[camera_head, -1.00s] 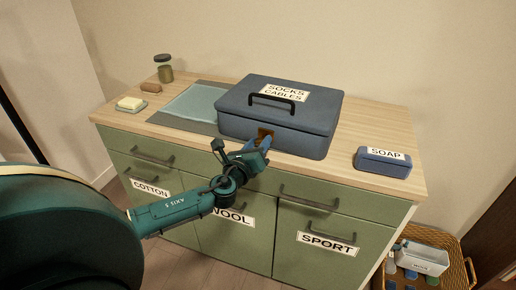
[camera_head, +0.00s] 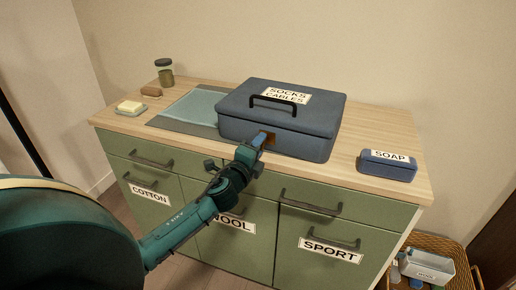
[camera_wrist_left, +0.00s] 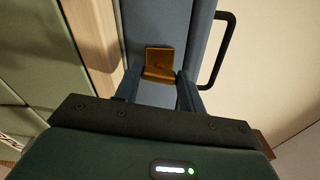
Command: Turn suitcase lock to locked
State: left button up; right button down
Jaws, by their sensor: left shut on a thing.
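A blue suitcase (camera_head: 240,128) with a black handle and a label reading "SOCKS CABLES" stands shut on the wooden counter. A brass-coloured lock (camera_head: 271,139) is on its front face, partly hidden by my gripper. My left gripper (camera_head: 264,141) reaches the lock from the front. In the left wrist view the two blue fingers (camera_wrist_left: 160,92) are on either side of the lower part of the brass lock (camera_wrist_left: 160,60), shut on it. The lock's upper part shows beyond the fingertips. My right gripper is in neither view.
A blue box labelled "SOAP" (camera_head: 388,171) sits at the counter's right. A sink (camera_head: 190,108), a butter dish (camera_head: 131,109), a brown item (camera_head: 151,91) and a jar (camera_head: 165,73) are at the left. Green drawers with handles are below. A wicker basket (camera_head: 440,240) stands on the floor, right.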

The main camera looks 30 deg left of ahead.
pick_arm(q)
jog(key=shift+n, duration=1)
jog(key=o, duration=1)
jog(key=shift+s, duration=0.1)
jog(key=s, duration=0.4)
jog(key=s+d, duration=0.1)
jog(key=s, duration=0.3)
jog(key=s+d+b, duration=0.1)
jog(key=s, duration=0.3)
jog(key=shift+s, duration=0.4)
